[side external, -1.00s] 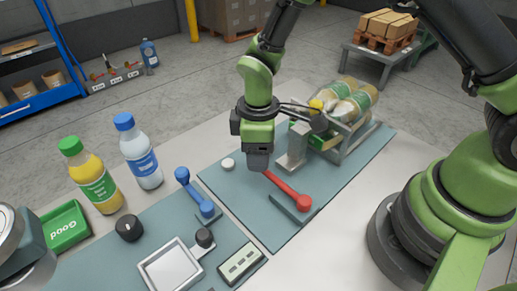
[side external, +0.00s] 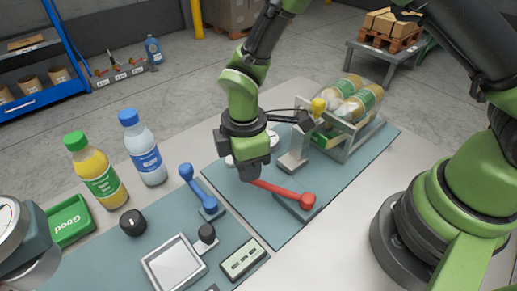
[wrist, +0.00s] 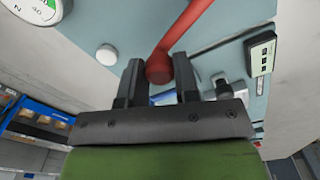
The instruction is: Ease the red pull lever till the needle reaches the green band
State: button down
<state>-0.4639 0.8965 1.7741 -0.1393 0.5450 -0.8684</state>
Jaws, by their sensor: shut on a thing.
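The red pull lever (side external: 282,190) lies low over the blue-green panel, its pivot at the right and its far end at my gripper. My gripper (side external: 249,179) is shut on the lever's end. In the wrist view the lever's red knob (wrist: 159,69) sits between the two dark fingers of my gripper (wrist: 159,82). A round white gauge (wrist: 32,10) is cut off at the top left of the wrist view, with "N", "40" and a bit of green showing. I cannot make out its needle. A white disc behind my gripper in the side view is mostly hidden.
A blue lever (side external: 197,188), a black knob (side external: 132,223), a square tray (side external: 172,263) and a small display box (side external: 242,260) are at the front left. Two bottles (side external: 97,172) (side external: 144,150) stand left. A metal rack (side external: 352,145) with bottles stands behind right.

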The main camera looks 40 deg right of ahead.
jog(key=shift+s+a+n, duration=0.25)
jog(key=shift+a+n, duration=0.25)
jog(key=shift+n, duration=0.1)
jog(key=c, duration=0.8)
grip_release()
jog(key=shift+c, duration=0.2)
notch_tip(320, 180, up, 10)
